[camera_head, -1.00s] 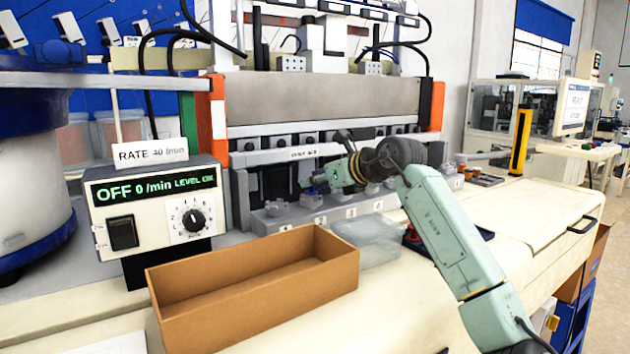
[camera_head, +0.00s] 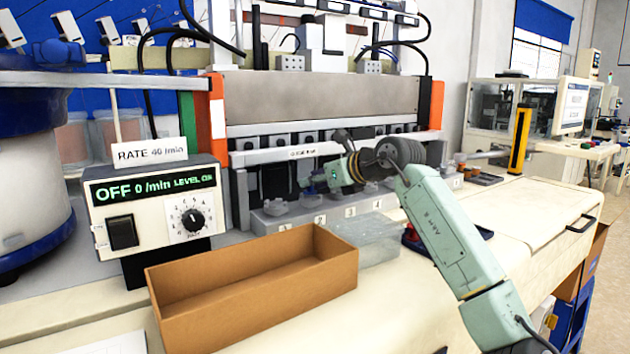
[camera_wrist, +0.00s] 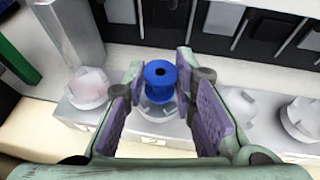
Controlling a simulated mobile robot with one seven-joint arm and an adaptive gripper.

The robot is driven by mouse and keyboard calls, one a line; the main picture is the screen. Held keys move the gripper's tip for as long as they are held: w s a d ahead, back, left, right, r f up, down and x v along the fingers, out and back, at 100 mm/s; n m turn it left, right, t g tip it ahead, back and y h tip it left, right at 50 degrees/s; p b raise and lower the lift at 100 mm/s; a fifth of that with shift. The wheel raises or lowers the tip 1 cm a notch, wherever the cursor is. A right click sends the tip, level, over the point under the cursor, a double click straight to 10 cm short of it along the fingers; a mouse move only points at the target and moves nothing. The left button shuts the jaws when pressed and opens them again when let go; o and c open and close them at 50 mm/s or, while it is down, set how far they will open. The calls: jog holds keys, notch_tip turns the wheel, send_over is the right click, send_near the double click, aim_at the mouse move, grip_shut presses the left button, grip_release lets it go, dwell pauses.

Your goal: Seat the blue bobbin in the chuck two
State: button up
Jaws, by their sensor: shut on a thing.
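The blue bobbin (camera_wrist: 160,76) is upright between the two purple-padded fingers of my gripper (camera_wrist: 160,82) in the wrist view. My gripper is shut on it. Chuck two (camera_wrist: 158,108), a pale grey holder, is directly below and in line with the bobbin, which covers part of it. I cannot tell whether the bobbin touches the chuck. In the head view my gripper (camera_head: 314,184) is low over the row of chucks, just above chuck two (camera_head: 311,201). The bobbin is too small to make out clearly there.
Chuck one (camera_wrist: 88,88) is to the left and chuck three (camera_wrist: 245,106) to the right, both empty. A grey post (camera_wrist: 72,35) stands behind chuck one. In the head view, an open cardboard box (camera_head: 250,295) and a clear tray (camera_head: 365,242) are in front of the row.

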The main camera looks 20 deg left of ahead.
jog(key=shift+f+b, duration=0.35)
jog(key=shift+f, duration=0.25)
jog(key=o, duration=0.7)
jog(key=shift+c, duration=0.2)
jog(key=shift+d, duration=0.1)
jog(key=v, duration=1.1)
